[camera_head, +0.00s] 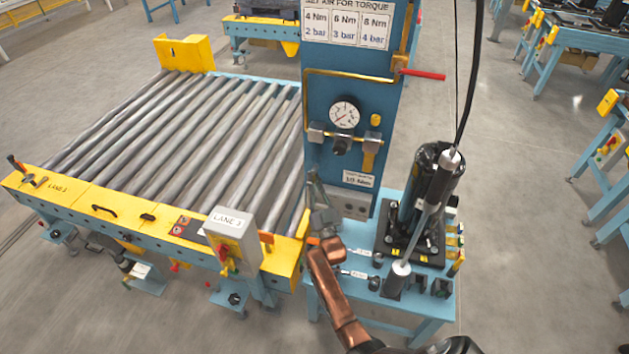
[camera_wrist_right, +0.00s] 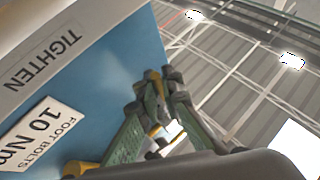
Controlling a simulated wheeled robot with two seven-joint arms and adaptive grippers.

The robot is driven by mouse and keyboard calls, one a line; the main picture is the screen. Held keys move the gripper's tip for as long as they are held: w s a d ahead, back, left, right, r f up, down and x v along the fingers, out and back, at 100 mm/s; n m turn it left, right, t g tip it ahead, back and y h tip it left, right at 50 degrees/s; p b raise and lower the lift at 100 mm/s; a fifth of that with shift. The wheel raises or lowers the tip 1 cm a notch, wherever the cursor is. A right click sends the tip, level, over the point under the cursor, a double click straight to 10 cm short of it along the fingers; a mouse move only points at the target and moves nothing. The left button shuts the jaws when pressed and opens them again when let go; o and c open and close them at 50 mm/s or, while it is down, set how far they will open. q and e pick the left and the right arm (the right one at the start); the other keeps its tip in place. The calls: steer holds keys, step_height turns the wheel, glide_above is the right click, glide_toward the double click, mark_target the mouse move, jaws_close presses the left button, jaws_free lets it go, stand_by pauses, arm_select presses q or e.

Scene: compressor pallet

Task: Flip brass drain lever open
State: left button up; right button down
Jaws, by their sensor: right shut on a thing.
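My right gripper (camera_head: 314,182) is at the left edge of the blue panel post, low down beside the torque label. In the right wrist view my right gripper (camera_wrist_right: 158,82) has its fingers together at the edge of the panel. A small brass-coloured piece (camera_wrist_right: 154,130) shows between the fingers; the fingers hide most of it, and I cannot tell for sure that it is the drain lever. Another brass-coloured handle (camera_head: 370,154) hangs below the gauge, right of my gripper and apart from it. My left gripper is not in view.
The blue panel (camera_head: 345,95) carries a round gauge (camera_head: 344,114) and a red-handled lever (camera_head: 424,74). A black compressor part (camera_head: 432,180) stands on the blue table to the right. A roller conveyor (camera_head: 170,130) and grey lane box (camera_head: 233,241) lie left.

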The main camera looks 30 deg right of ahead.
steer(key=c, duration=2.1)
jaws_free()
steer(key=v, duration=1.2)
